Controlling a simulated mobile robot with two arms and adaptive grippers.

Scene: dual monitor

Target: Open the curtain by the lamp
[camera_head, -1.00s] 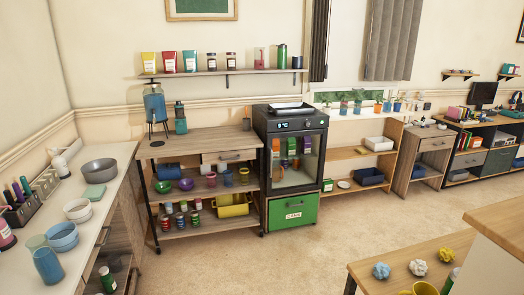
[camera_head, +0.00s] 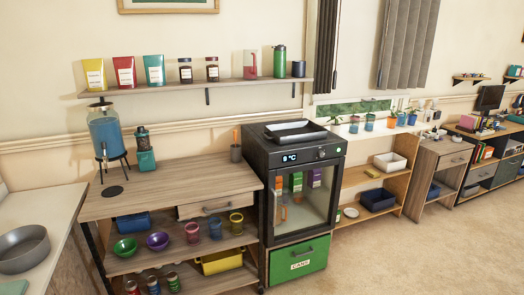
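A grey pleated curtain (camera_head: 410,45) hangs at the window at the upper right of the head view. A darker, narrow curtain (camera_head: 327,45) hangs bunched at the window's left side. Between them is a bare, pale strip. The tops of both curtains are cut off by the frame. I cannot make out a lamp with certainty near either curtain. Neither of my grippers is in view.
A black mini fridge (camera_head: 295,190) stands on a green cans drawer (camera_head: 300,262) in the middle. A wooden shelf unit (camera_head: 170,195) is left of it, and a low shelf (camera_head: 372,180) under the window. Carpeted floor (camera_head: 440,255) is clear at right.

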